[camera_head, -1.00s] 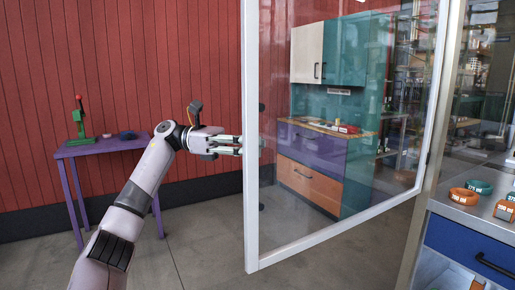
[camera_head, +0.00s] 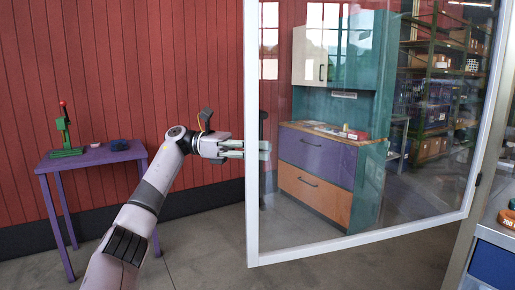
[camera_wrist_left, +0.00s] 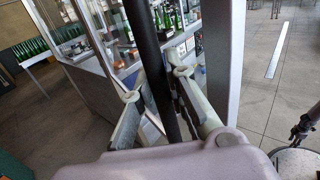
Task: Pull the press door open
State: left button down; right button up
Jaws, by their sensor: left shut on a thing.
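The press door is a glass pane in a white frame (camera_head: 252,200), standing at an angle across the middle and right of the head view. Its dark vertical handle (camera_wrist_left: 148,45) runs between my left fingers in the left wrist view. My left gripper (camera_head: 236,149) reaches in from the left to the door's near edge. In the left wrist view, the left gripper (camera_wrist_left: 157,84) is closed around the handle. The door frame also shows in the left wrist view (camera_wrist_left: 222,60). My right gripper is not in view.
A purple table (camera_head: 95,156) with a green hand press (camera_head: 65,138) stands at left. Through the glass show a teal cabinet with purple and orange drawers (camera_head: 315,150) and shelving. A counter edge (camera_head: 495,230) is at far right. Grey floor is clear before the door.

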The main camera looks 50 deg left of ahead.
pick_arm(q)
jog(key=shift+f, duration=0.1)
jog(key=c, duration=1.6)
grip_release()
jog(key=shift+o, duration=0.2)
jog(key=v, duration=1.2)
